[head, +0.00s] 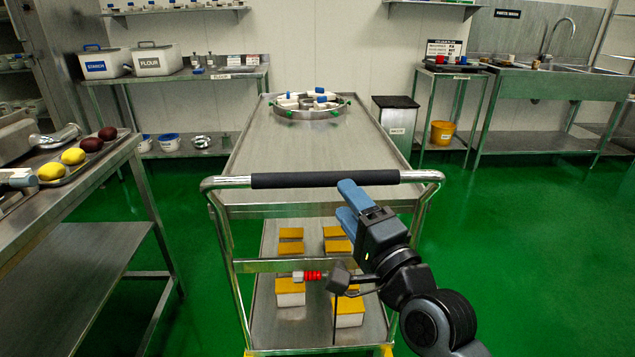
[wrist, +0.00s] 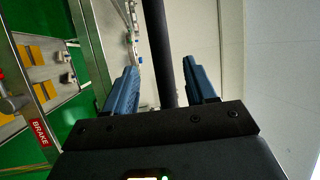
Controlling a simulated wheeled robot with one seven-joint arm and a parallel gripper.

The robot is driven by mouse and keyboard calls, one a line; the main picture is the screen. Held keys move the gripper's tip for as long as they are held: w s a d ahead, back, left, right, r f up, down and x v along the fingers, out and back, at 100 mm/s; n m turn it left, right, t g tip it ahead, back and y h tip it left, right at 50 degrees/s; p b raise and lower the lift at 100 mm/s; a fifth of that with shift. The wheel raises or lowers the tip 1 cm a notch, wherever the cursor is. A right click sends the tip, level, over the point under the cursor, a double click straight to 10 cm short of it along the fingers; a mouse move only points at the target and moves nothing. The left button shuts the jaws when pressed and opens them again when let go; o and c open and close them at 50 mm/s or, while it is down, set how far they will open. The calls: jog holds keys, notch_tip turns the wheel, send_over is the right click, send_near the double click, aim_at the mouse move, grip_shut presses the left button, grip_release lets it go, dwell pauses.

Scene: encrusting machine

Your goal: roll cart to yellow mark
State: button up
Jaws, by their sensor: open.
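The steel cart (head: 320,150) stands ahead of me, with a push handle (head: 290,181) that has a black grip. My gripper (head: 343,203) is open at the right part of that grip. In the wrist view the black grip (wrist: 163,50) runs between the two blue fingers of my gripper (wrist: 160,68), with gaps at the sides; I cannot tell how deep it sits. A red-and-white part (head: 308,276) shows below the handle, and a red BRAKE label (wrist: 40,132) is on the cart frame. Small yellow bits (head: 387,350) show at the cart's foot; I cannot tell whether they are a floor mark.
The cart carries a round ring fixture (head: 308,113) on top and yellow-lidded boxes (head: 290,292) below. A steel table (head: 75,190) with fruit-like items stands close at left. A grey bin (head: 396,130) and sink bench (head: 540,85) are beyond. Green floor (head: 530,240) is clear at right.

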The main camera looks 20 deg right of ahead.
aim_at(333, 185)
jog(key=shift+p+x, duration=0.3)
jog(key=shift+x, duration=3.65)
jog(key=shift+c, duration=0.4)
grip_shut()
